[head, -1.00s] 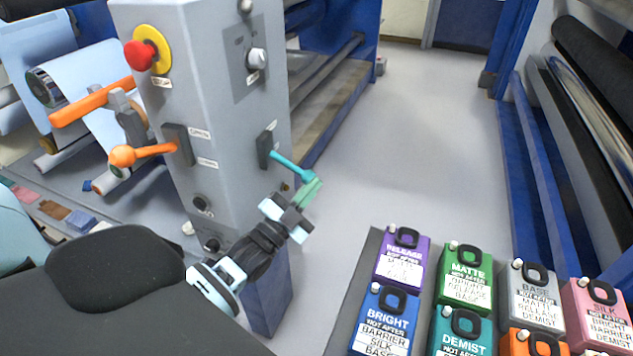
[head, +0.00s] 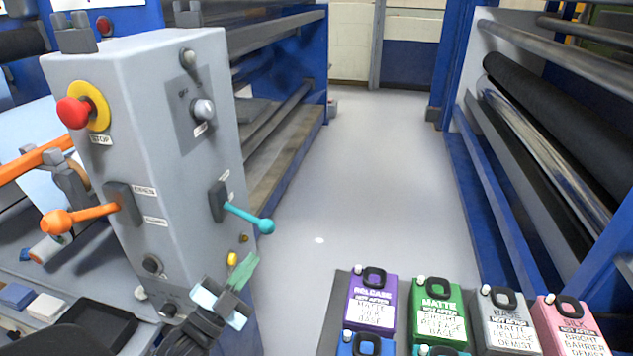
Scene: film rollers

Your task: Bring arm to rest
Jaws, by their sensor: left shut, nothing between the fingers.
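My left gripper (head: 241,272) shows at the bottom, left of centre, in front of the lower part of the grey control column (head: 165,220). Its green fingers are together with nothing between them. It is below the teal-knobbed lever (head: 248,217) on the column's right face and apart from it. The lever slopes down to the right. An orange-knobbed lever (head: 80,217) is on the front face. My right gripper is not in view.
Several labelled cans stand on a dark surface at the lower right, among them a purple can (head: 371,303) and a green can (head: 437,312). Blue-framed roller machinery (head: 550,140) lines the right side. The grey floor (head: 370,170) between is clear.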

